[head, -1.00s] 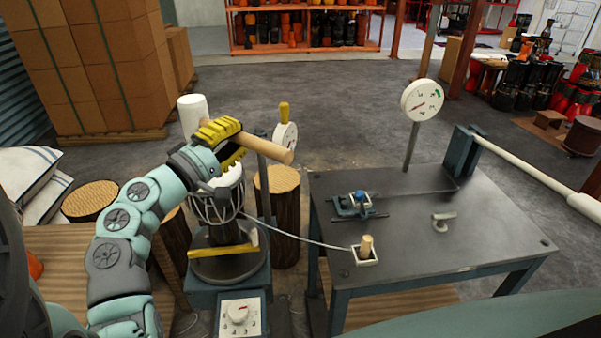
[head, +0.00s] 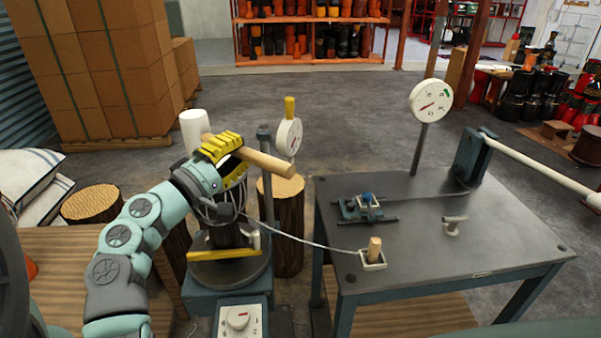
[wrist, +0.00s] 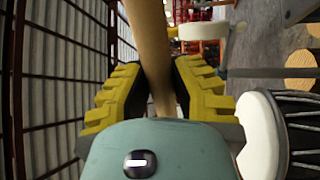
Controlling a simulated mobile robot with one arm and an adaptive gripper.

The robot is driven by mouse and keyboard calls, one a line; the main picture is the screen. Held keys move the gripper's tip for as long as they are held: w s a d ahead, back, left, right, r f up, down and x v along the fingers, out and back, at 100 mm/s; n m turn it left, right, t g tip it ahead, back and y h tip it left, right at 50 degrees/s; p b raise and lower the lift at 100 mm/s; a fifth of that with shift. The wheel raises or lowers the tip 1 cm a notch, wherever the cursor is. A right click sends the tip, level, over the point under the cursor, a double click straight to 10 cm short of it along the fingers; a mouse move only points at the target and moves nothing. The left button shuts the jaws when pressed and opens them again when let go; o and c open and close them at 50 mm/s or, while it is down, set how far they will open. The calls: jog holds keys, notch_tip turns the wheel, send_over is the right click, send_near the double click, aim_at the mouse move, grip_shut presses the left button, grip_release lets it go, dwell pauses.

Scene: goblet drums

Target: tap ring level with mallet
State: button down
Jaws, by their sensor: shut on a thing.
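My gripper (head: 219,150) is shut on the wooden handle (head: 262,161) of the mallet, close to its white cylindrical head (head: 194,132). The handle lies roughly level and its free end points right. In the wrist view the handle (wrist: 149,45) runs between the yellow finger pads of my gripper (wrist: 160,85). The drum (head: 228,208) stands on a round turntable just below my gripper, which hides most of its top. Its white head and dark ring show at the right of the wrist view (wrist: 262,130). I cannot tell whether the mallet touches the ring.
A small dial (head: 289,136) on a post stands right behind the drum. A cord runs from the drum to the metal table (head: 420,235), which carries a clamp (head: 362,208), a peg (head: 374,250) and a larger dial (head: 431,101). Log stools (head: 281,188) stand nearby.

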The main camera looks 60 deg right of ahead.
dwell(0.3)
notch_tip(320, 180, down, 8)
jog(key=b, duration=0.7)
notch_tip(320, 180, up, 9)
jog(key=p, duration=0.7)
jog(key=shift+w+f, duration=0.1)
jog(key=shift+f, duration=0.15)
notch_tip(320, 180, down, 9)
jog(key=b, duration=0.8)
notch_tip(320, 180, up, 9)
jog(key=p, duration=0.8)
